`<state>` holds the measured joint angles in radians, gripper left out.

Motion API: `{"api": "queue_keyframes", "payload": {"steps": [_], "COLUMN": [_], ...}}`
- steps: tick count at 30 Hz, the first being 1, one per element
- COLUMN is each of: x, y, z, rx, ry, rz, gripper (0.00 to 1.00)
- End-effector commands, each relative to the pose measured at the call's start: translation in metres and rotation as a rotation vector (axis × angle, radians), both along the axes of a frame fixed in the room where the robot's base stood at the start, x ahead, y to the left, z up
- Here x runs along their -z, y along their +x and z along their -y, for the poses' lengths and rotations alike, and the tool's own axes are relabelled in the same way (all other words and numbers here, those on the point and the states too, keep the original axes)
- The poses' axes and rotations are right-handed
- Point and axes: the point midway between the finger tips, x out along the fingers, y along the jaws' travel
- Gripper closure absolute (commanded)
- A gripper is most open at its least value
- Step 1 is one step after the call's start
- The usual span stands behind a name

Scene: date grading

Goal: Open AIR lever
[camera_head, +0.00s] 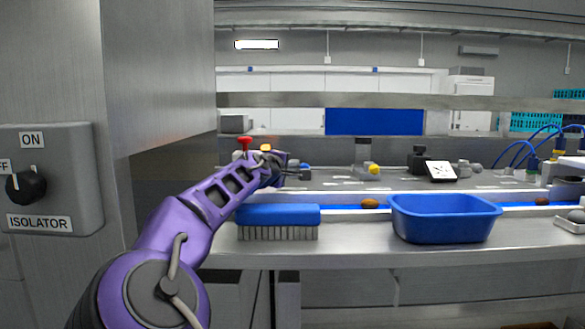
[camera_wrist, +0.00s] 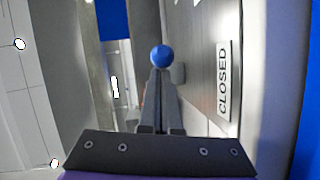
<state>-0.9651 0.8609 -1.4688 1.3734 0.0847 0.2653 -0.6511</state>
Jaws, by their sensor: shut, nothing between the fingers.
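A round blue knob (camera_wrist: 161,56) shows in the wrist view just beyond the tips of my gripper (camera_wrist: 159,75). It looks like the end of a lever, but its stem is hidden behind the fingers and I read no AIR label. A CLOSED label (camera_wrist: 223,80) is on the grey panel to its right. My gripper's fingers are shut and hold nothing; I cannot tell whether they touch the knob. In the head view my gripper (camera_head: 304,174) is over the back of the bench, with a small bit of blue (camera_head: 305,166) at its tips.
A red knob (camera_head: 244,141) stands left of my gripper. A blue brush (camera_head: 278,215) and a blue tub (camera_head: 445,218) sit at the bench's front. A date (camera_head: 370,203) lies between them on the blue strip. An ISOLATOR switch box (camera_head: 50,180) is at far left.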

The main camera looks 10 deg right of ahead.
Motion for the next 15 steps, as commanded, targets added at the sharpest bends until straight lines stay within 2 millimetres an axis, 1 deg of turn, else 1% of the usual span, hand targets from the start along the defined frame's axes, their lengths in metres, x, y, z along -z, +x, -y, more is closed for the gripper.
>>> {"api": "queue_keyframes", "payload": {"steps": [15], "x": [-0.0002], "y": [-0.0011], "z": [0.0040], "rx": [-0.104], "ry": [0.002], "rz": [-0.001], "gripper": [1.00]}}
